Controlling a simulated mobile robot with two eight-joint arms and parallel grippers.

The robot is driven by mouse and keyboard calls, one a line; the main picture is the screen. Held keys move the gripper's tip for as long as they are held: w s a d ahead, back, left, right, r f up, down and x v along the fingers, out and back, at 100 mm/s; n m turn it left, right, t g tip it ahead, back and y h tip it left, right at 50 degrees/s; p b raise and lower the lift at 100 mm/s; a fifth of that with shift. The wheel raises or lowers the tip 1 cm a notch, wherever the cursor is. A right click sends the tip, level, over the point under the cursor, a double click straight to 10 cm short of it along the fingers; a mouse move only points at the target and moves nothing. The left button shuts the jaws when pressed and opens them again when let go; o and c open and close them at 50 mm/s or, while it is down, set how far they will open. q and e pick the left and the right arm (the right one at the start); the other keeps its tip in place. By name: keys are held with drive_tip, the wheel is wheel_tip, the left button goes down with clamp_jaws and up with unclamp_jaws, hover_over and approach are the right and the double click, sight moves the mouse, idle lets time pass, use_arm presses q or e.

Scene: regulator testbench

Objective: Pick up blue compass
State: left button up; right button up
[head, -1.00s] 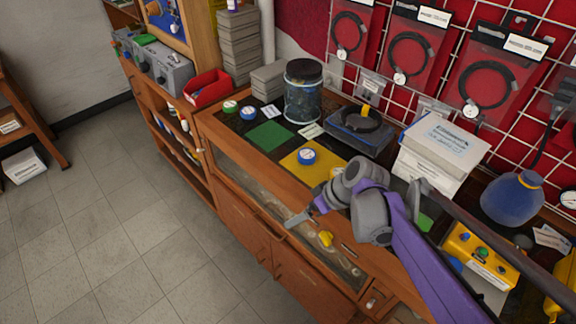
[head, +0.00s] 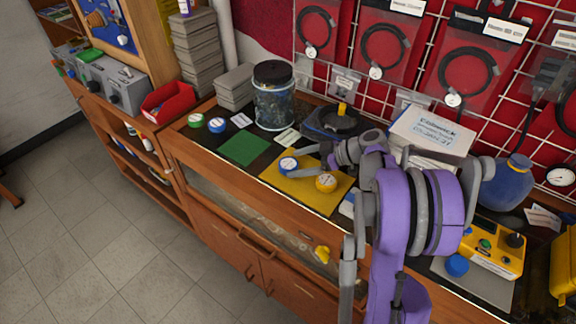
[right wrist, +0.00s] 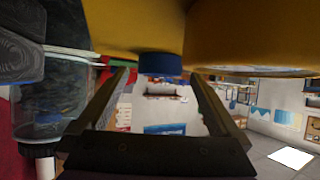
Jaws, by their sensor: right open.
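A blue compass (head: 289,165) with a pale face sits on the yellow mat (head: 300,196) on the bench. A yellow compass (head: 326,183) lies to its right on the same mat. My right gripper (head: 308,158) is open and empty close beside the blue compass, with its fingers pointing left toward it. In the right wrist view, which is upside down, the blue compass (right wrist: 160,65) appears ahead between the two open fingers; contact cannot be told. The yellow compass (right wrist: 250,45) looms large at the upper right there. My left gripper is not in view.
Another blue compass (head: 217,125) and a green compass (head: 195,120) lie at the bench's left. A white box (head: 432,132) is to the right. The green mat (head: 238,148) is bare.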

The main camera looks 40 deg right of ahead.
drive_tip(key=shift+x, duration=1.15)
drive_tip(key=c, duration=1.3)
